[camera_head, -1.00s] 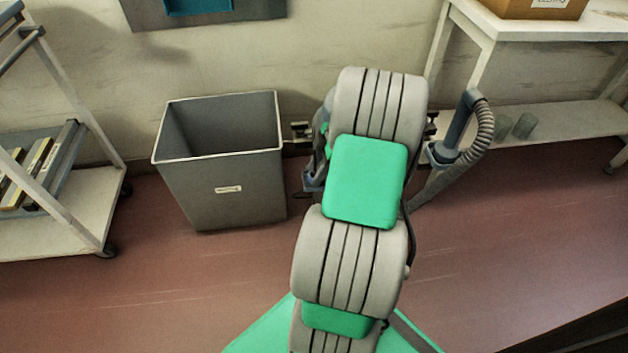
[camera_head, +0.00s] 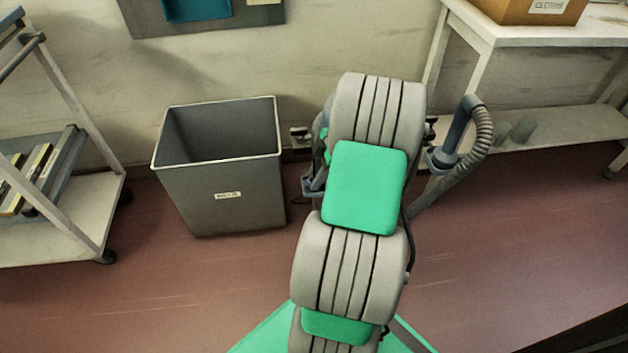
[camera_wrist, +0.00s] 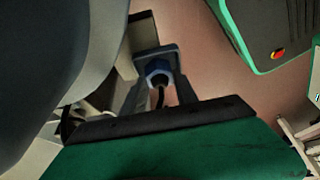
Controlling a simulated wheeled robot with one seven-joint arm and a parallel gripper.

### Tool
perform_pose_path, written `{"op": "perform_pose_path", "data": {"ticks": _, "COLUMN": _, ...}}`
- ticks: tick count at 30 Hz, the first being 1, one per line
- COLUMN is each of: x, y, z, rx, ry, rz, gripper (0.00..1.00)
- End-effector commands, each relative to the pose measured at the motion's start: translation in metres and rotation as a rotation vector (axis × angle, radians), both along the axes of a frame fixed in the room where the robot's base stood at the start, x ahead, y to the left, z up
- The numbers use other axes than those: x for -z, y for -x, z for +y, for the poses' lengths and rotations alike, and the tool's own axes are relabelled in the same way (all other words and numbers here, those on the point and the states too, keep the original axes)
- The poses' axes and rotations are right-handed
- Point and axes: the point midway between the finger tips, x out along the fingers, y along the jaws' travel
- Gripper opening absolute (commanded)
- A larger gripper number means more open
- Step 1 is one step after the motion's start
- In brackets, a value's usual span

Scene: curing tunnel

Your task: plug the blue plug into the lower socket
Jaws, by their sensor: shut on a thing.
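In the wrist view my gripper (camera_wrist: 159,82) is shut on the blue plug (camera_wrist: 157,69), with one finger on each side of it. A black cable runs from the plug back between the fingers. In the head view my arm covers the plug and most of the gripper. Neither an upper nor a lower socket can be clearly made out there.
A grey bin (camera_head: 225,195) stands against the wall left of my arm. A shelf trolley (camera_head: 75,215) is at far left, and a white bench (camera_head: 540,36) with a cardboard box (camera_head: 535,8) is at right. The red floor between is clear.

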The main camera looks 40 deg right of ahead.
Motion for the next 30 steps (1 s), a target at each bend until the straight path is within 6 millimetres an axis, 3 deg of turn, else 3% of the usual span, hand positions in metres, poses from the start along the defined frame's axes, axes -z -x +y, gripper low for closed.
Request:
{"op": "perform_pose_path", "data": {"ticks": 5, "x": -0.008, "y": 0.000, "z": 0.000, "rx": -0.001, "ry": 0.001, "rz": -0.001, "gripper": 0.00}}
{"op": "perform_pose_path", "data": {"ticks": 11, "x": -0.041, "y": 0.000, "z": -0.001, "rx": 0.000, "ry": 0.002, "rz": -0.001, "gripper": 0.00}}
{"op": "perform_pose_path", "data": {"ticks": 18, "x": -0.099, "y": 0.049, "z": 0.011, "rx": 0.005, "ry": 0.004, "rz": -0.002, "gripper": 0.00}}
{"op": "perform_pose_path", "data": {"ticks": 24, "x": -0.119, "y": 0.102, "z": 0.026, "rx": 0.005, "ry": 0.002, "rz": -0.001, "gripper": 0.00}}
{"op": "perform_pose_path", "data": {"ticks": 30, "x": -0.129, "y": 0.130, "z": 0.033, "rx": 0.001, "ry": 0.000, "rz": 0.000, "gripper": 0.00}}
